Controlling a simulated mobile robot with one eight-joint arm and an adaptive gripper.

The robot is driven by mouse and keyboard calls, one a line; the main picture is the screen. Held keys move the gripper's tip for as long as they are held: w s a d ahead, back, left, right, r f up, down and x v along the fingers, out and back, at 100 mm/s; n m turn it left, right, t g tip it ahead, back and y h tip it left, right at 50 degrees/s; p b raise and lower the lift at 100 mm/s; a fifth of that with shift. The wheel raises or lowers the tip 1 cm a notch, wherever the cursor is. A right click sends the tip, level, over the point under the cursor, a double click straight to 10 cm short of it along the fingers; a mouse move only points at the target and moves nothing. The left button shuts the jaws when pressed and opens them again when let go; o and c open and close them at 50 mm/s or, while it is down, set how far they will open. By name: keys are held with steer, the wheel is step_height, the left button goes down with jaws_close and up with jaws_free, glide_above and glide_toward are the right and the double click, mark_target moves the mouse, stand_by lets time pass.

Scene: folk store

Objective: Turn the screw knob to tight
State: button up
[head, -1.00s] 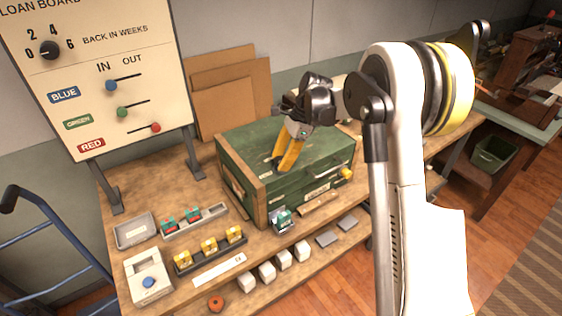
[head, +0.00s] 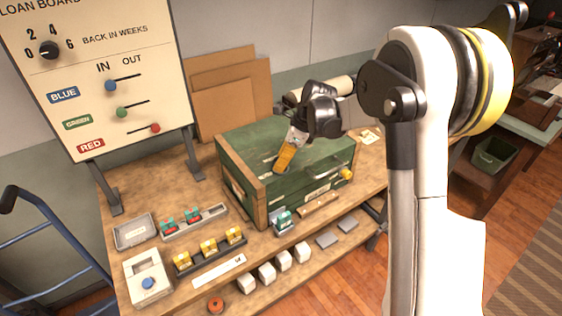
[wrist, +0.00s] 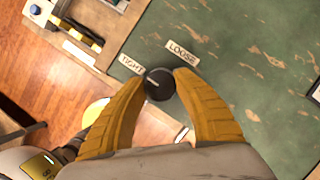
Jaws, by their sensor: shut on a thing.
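The black screw knob (wrist: 159,86) sits on top of the green chest (head: 243,148). In the wrist view, a TIGHT label (wrist: 131,65) is at its upper left and a LOOSE label (wrist: 182,54) at its upper right. A pale mark on the knob points up-left, toward TIGHT. My gripper (wrist: 161,81) has its two yellow fingers shut on the knob, one on each side. In the head view my gripper (head: 281,166) reaches down to the chest lid, and its fingers mostly hide the knob.
The chest stands on a wooden bench (head: 115,195). In front of it are a tray of yellow blocks (head: 210,254), a grey box with a blue button (head: 149,277) and a teal-topped item (head: 282,222). The loan board (head: 100,75) stands behind at left.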

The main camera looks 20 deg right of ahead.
steer(key=o, duration=1.2)
steer(key=shift+c, duration=0.2)
steer(key=v, duration=1.2)
steer(key=shift+s+d, duration=0.1)
